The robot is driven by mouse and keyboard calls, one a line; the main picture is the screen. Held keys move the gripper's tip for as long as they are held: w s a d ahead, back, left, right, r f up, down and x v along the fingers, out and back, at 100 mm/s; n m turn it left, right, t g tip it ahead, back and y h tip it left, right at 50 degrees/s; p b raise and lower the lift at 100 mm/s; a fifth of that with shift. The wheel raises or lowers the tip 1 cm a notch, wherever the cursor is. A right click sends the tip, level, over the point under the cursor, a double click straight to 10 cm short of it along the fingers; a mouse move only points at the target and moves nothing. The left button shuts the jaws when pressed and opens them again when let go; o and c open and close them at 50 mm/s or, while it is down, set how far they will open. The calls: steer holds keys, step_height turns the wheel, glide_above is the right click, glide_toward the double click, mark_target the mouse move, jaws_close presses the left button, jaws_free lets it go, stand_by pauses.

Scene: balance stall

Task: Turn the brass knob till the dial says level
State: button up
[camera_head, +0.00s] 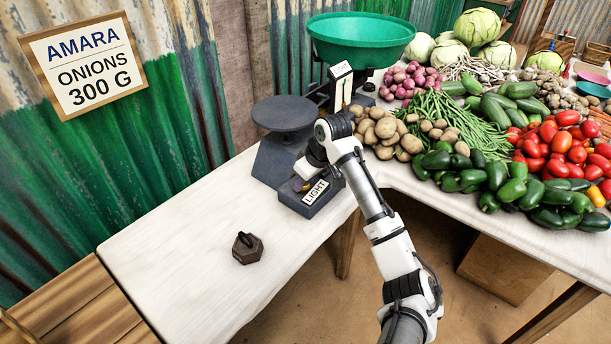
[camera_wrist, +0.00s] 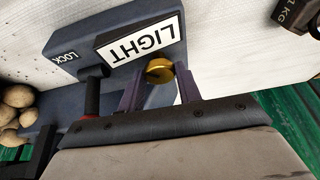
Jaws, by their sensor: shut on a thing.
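The balance (camera_head: 283,158) stands on the white table, with a dark round pan at the left and a green pan (camera_head: 360,40) at the back. The dial (camera_head: 315,192) on its front block reads LIGHT; the same label shows upside down in the wrist view (camera_wrist: 140,38). The brass knob (camera_wrist: 158,70) sits just beside that label. My gripper (camera_wrist: 159,84) is shut on the knob, one finger on each side. In the head view my gripper (camera_head: 302,180) mostly hides the knob.
A LOCK label (camera_wrist: 67,56) and a red-and-black lever (camera_wrist: 93,95) sit close beside my gripper. A dark iron weight (camera_head: 247,248) stands on the table in front. Potatoes (camera_head: 385,128) and other vegetables crowd the right. The table's front left is clear.

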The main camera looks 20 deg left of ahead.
steer(key=shift+m, duration=0.3)
steer(key=o, duration=1)
steer(key=shift+c, duration=0.2)
steer(key=b+v, duration=0.1)
steer(key=v, duration=1.3)
steer(key=shift+s+f, duration=0.15)
